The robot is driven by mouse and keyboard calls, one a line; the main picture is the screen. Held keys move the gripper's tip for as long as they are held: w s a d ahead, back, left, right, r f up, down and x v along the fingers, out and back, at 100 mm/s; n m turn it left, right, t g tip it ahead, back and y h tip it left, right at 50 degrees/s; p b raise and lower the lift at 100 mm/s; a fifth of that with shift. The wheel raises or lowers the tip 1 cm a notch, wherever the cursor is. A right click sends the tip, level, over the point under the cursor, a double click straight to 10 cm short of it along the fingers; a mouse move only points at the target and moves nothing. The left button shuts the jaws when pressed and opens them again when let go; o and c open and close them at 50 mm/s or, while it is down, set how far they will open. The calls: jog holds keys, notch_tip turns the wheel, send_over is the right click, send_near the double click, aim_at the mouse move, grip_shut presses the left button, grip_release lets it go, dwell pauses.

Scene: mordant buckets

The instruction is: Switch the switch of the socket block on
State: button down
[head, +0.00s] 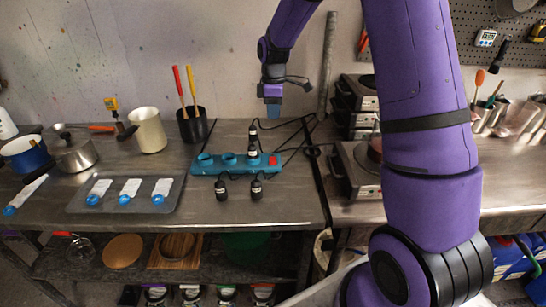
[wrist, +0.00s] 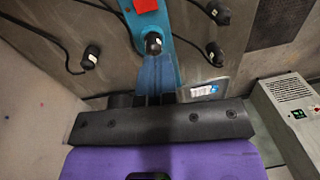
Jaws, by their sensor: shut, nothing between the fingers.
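The teal socket block (head: 205,167) lies across the steel bench. Its red switch (head: 272,160) is at the right end; in the wrist view the switch (wrist: 145,5) is at the top edge, partly cut off. I cannot tell which way the switch is tipped. A black plug stands in the block beside the switch; it also shows in the wrist view (wrist: 153,43). My gripper (head: 273,111) points down, shut and empty, above and behind the block, apart from it. Its blue fingers (wrist: 158,80) show in the wrist view.
Loose black plugs (head: 221,190) (head: 256,190) lie in front of the block, another (head: 252,132) behind it, with cables running right. A black holder (head: 193,127) with two handles stands behind left. A grey tray (head: 163,204) lies front left. Hotplates (head: 356,180) stand right.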

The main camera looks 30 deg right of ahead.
aim_at(273, 160)
jog(key=shift+w+d+f+n, duration=0.15)
jog(key=shift+w+f, duration=0.1)
jog(key=shift+f, duration=0.3)
jog(key=shift+w+f+n, duration=0.1)
jog(key=shift+w+f, duration=0.15)
jog(key=shift+f, duration=0.25)
jog(key=shift+w+d+f+n, duration=0.15)
jog(key=shift+w+f, duration=0.1)
jog(key=shift+f, duration=0.3)
jog(key=f, duration=0.4)
jog(key=s+f, duration=0.1)
jog(key=f, duration=0.4)
jog(key=a+f, duration=0.1)
jog(key=f, duration=0.3)
jog(key=shift+s+f, duration=0.3)
jog(key=shift+f, duration=0.1)
jog(key=shift+s+f, duration=0.15)
jog(key=shift+f, duration=0.15)
jog(key=shift+r, duration=0.1)
jog(key=shift+w+d+r, duration=0.15)
jog(key=shift+w+d, duration=0.05)
jog(key=shift+w, duration=0.2)
jog(key=shift+w+d+r, duration=0.15)
jog(key=shift+w, duration=0.2)
